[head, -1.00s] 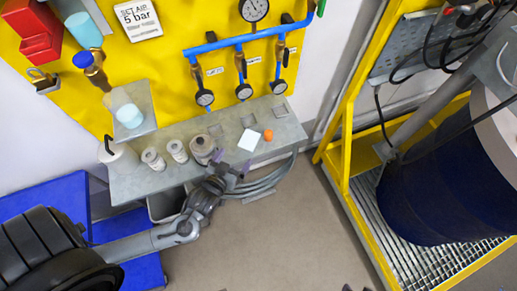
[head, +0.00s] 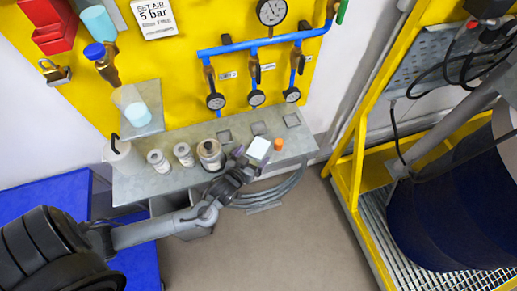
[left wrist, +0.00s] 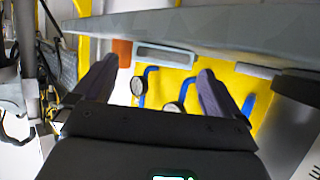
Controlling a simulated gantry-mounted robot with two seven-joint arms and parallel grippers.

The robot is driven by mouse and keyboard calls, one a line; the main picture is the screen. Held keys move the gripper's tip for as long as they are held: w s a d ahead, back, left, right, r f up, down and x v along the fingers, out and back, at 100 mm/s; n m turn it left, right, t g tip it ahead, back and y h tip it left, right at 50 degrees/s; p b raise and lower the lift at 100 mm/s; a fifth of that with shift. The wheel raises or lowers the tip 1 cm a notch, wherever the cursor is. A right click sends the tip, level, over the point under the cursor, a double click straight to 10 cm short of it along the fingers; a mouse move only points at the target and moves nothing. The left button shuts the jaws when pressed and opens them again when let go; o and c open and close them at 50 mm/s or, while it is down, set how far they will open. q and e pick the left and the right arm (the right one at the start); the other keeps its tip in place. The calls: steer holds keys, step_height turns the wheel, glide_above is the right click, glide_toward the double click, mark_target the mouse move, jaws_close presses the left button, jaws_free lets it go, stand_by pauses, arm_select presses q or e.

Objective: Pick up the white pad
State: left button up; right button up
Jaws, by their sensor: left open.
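The white pad (head: 258,148) is a small pale square at the front of the grey shelf, left of a small orange piece (head: 278,144). My left gripper (head: 252,158) is at the shelf's front edge, right at the pad's near side. From above the pad appears close to or between its fingers; I cannot tell whether they touch it. The left wrist view shows the two dark fingers (left wrist: 157,85) spread apart, and I cannot make out the pad between them. My right gripper is not in view.
The grey shelf (head: 140,187) carries several pots and rolls left of my gripper, including an open brown-grey pot (head: 210,155) close beside it. Gauges on a blue pipe (head: 262,42) hang behind. A yellow frame (head: 350,170) stands right. Open floor lies in front.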

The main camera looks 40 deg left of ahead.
mark_target(258, 148)
arm_select(q)
steer(key=x, duration=0.3)
steer(key=shift+w, duration=0.15)
steer(key=c, duration=1.1)
steer(key=shift+r, duration=0.1)
